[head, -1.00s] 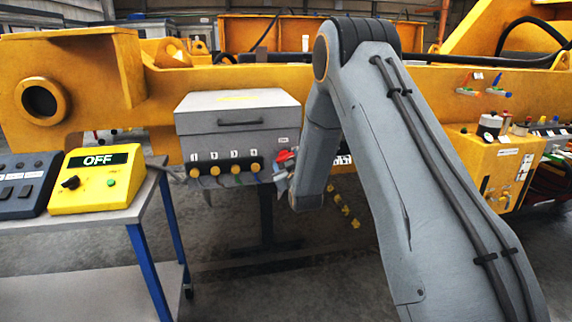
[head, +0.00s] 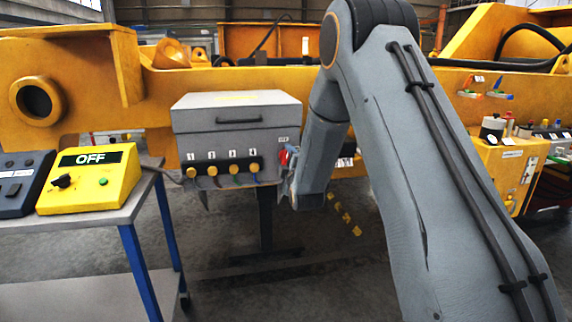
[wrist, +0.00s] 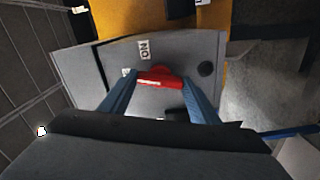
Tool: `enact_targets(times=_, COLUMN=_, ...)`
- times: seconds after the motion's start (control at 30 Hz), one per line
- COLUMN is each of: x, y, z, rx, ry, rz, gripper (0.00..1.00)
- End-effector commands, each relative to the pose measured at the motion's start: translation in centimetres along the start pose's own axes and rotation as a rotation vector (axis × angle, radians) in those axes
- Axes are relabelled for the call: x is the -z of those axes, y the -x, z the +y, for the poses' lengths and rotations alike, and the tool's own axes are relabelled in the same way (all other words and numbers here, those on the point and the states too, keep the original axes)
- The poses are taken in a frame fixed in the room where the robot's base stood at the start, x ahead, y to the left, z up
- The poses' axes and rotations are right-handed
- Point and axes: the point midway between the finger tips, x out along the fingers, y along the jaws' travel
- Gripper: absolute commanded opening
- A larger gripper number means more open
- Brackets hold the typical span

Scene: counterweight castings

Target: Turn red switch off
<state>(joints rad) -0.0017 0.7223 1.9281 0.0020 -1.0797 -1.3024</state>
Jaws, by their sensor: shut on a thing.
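The red switch (head: 283,157) is on the right part of the grey box's front in the head view, partly hidden by my arm. In the wrist view the red switch (wrist: 160,77) lies between the tips of two blue fingers. My gripper (wrist: 160,87) is shut on it. A label reading "ON" (wrist: 144,48) is beside the switch on the grey panel. The grey box (head: 237,113) has a handle on its lid and a row of numbered yellow knobs (head: 222,170).
A yellow control box (head: 92,180) with an "OFF" display stands on a blue-legged cart (head: 145,193) at left. A large yellow beam (head: 70,75) runs behind. A yellow unit (head: 505,160) stands at right. Floor under the grey box is mostly open.

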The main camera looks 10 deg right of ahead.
Motion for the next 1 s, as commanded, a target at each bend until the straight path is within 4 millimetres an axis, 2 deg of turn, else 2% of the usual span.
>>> enact_targets(times=0.43, x=0.1, y=0.0, z=-0.12, rx=0.0, ry=0.244, rz=0.001, gripper=0.34)
enact_targets(times=1.0, x=0.13, y=0.02, z=-0.12, rx=0.001, ry=0.287, rz=0.002, gripper=0.34)
